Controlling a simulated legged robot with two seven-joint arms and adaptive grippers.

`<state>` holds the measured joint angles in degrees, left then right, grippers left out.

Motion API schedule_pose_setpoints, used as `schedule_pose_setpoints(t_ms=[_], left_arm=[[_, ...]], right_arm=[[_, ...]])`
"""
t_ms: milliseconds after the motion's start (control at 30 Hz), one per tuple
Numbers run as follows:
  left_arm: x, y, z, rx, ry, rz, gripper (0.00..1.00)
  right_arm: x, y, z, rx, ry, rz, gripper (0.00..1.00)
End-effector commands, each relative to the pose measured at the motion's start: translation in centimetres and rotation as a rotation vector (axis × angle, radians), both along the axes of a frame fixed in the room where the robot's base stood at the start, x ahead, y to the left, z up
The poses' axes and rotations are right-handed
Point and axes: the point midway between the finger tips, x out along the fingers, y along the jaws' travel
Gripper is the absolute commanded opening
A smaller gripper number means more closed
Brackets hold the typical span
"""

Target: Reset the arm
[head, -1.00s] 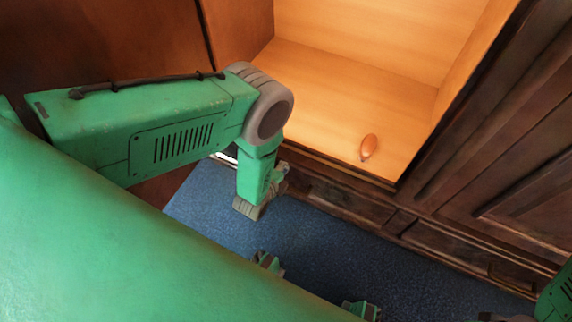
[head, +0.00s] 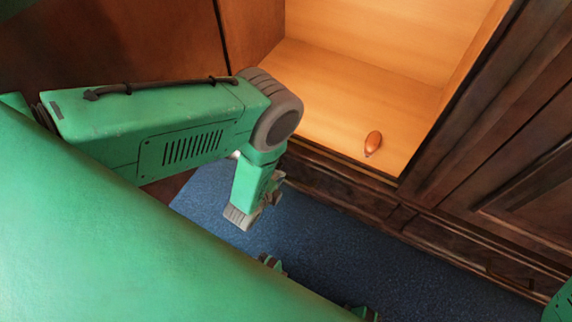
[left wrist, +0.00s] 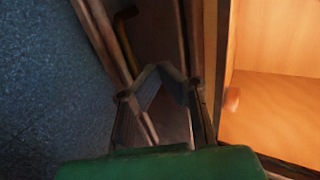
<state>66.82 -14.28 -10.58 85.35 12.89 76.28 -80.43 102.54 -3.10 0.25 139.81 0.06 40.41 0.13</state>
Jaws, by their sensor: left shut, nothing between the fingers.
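My left arm comes in from the left in the head view, bent at a grey elbow joint with the forearm hanging down. My left gripper (head: 274,186) is small and partly hidden there, in front of the cabinet's lower edge. In the left wrist view my left gripper (left wrist: 163,70) has its fingers brought together, with nothing between them. It is apart from the brown oval object (head: 373,143), which lies on the cabinet floor. That object also shows in the left wrist view (left wrist: 232,99), partly behind the cabinet edge. Only a green piece of my right arm shows at the right edge.
The open cabinet (head: 345,95) has a light wood interior. Dark wooden drawer fronts (head: 345,200) run below it, and a dark panelled door (head: 530,190) is at the right. Blue carpet (head: 330,255) covers the floor. In the left wrist view a handle (left wrist: 124,35) is near the gripper.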

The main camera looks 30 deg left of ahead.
Motion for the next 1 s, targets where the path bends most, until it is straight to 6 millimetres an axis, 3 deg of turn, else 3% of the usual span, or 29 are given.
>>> schedule_pose_setpoints(t_ms=[300,767,867,1000], left_arm=[[-4.2,-0.2,2.7,0.005,0.002,-0.001,0.00],[-5.0,0.6,3.7,-0.027,0.032,0.031,0.00],[-5.7,2.2,6.2,-0.129,0.129,0.139,0.00],[-9.2,4.6,12.5,-0.377,0.354,0.452,0.00]], right_arm=[[0.0,0.0,2.3,0.001,0.001,0.001,0.40],[-0.1,0.0,3.0,0.000,0.002,0.001,0.40],[0.0,0.0,4.6,0.000,0.002,0.001,0.40],[0.0,0.0,8.0,0.000,0.001,0.001,0.40]])
